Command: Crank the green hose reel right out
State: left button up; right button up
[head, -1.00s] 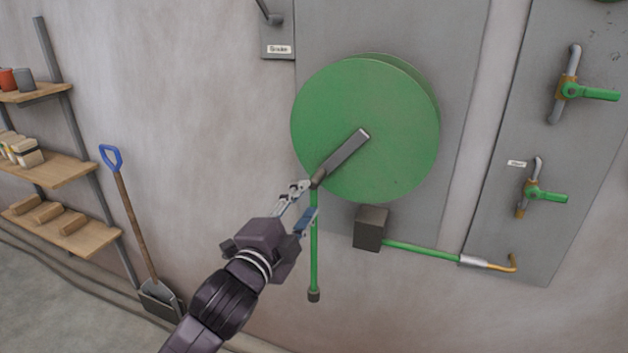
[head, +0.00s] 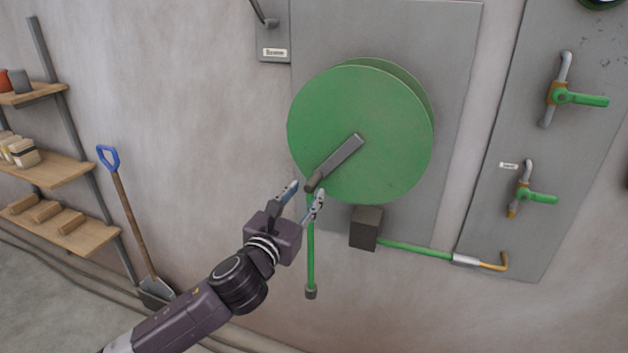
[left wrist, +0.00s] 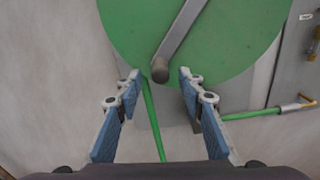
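The green hose reel (head: 365,115) is mounted on a grey wall panel. Its grey crank arm (head: 338,160) runs from the hub down to the left and ends in a dark handle knob (head: 313,184) at the reel's lower left edge. My left gripper (head: 304,192) is open, its fingertips close to the knob. In the left wrist view the knob (left wrist: 160,71) lies between and just beyond the two spread fingertips (left wrist: 158,76), with no contact visible. A green hose (head: 311,245) hangs below the reel. My right gripper is not in view.
A dark box (head: 366,228) sits under the reel, with a green hose and nozzle (head: 466,260) leading right. Valves with green handles (head: 580,98) are on the right panel. A shovel (head: 130,210) and shelves (head: 50,170) stand at left.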

aim_at(314, 182)
pick_arm(q)
jog(key=shift+p+x, duration=0.55)
jog(key=shift+x, duration=2.55)
grip_shut()
